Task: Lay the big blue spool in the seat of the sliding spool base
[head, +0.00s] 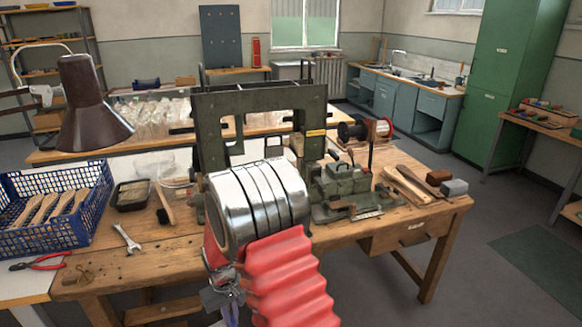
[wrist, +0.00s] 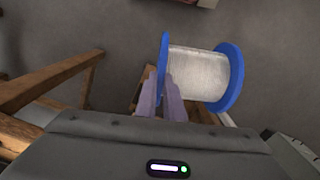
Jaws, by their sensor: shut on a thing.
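The big blue spool (wrist: 205,76) shows in the wrist view, with two blue end flanges and pale, whitish filament wound between them. My gripper (wrist: 167,82) is shut on its left flange, with the purple fingers one on each side of the rim. The spool is held out over a grey floor. In the head view my arm covers most of the gripper, and the spool cannot be made out there. I cannot pick out the sliding spool base with its seat in either view; my arm may hide it.
A wooden bench (head: 390,222) carries a green machine (head: 340,183) and a tall dark frame (head: 205,120). Smaller spools (head: 352,131) stand at its back right. A blue crate (head: 55,236), a wrench (head: 127,239) and red pliers (head: 40,262) lie left.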

